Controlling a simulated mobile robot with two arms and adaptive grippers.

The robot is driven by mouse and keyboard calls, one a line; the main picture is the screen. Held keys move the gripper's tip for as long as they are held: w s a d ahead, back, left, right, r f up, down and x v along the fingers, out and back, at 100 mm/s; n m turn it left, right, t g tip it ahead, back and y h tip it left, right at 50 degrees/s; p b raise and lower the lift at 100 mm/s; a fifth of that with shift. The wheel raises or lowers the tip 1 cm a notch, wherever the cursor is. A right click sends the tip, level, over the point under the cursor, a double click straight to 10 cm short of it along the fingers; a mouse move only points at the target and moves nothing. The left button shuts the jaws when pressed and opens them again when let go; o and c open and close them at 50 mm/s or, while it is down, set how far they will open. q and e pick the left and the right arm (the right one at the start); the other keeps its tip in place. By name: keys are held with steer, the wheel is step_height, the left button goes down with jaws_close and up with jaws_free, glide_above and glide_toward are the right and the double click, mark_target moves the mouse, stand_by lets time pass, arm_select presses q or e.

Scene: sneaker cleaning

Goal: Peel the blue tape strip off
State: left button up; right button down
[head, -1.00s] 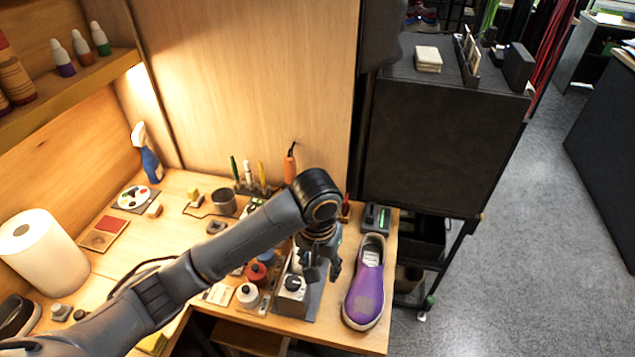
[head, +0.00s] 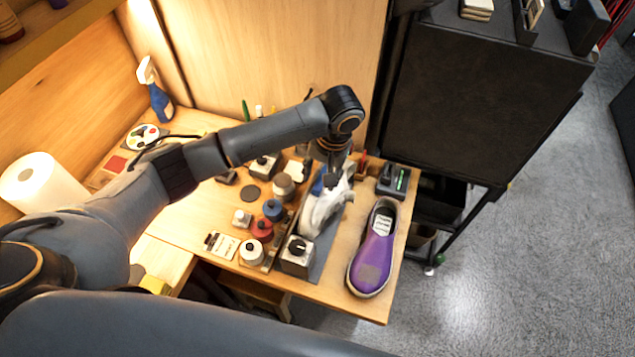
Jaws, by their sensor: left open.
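A white sneaker (head: 319,214) sits on a dark stand near the table's right end. A small blue patch (head: 318,186), which looks like the blue tape strip, shows at the sneaker's upper left side, partly hidden by my gripper. My left gripper (head: 333,179) points down over the far part of the sneaker, with its fingers close to the blue patch. It is open. I cannot tell whether the fingertips touch the tape or the shoe. My right gripper is not in view.
A purple shoe (head: 375,254) lies right of the stand by the table edge. A box with a black knob (head: 297,254) stands in front. Red (head: 262,230), blue (head: 273,209) and white jars (head: 251,252) crowd the left side. A dark cabinet (head: 470,100) stands behind right.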

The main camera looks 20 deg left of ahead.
mark_target(316, 190)
arm_select(q)
steer(key=f, duration=0.4)
steer(key=shift+a+p, duration=0.3)
steer(key=shift+a, duration=0.1)
steer(key=shift+f, duration=0.75)
steer(key=c, duration=0.8)
jaws_close()
steer(key=shift+r, duration=0.1)
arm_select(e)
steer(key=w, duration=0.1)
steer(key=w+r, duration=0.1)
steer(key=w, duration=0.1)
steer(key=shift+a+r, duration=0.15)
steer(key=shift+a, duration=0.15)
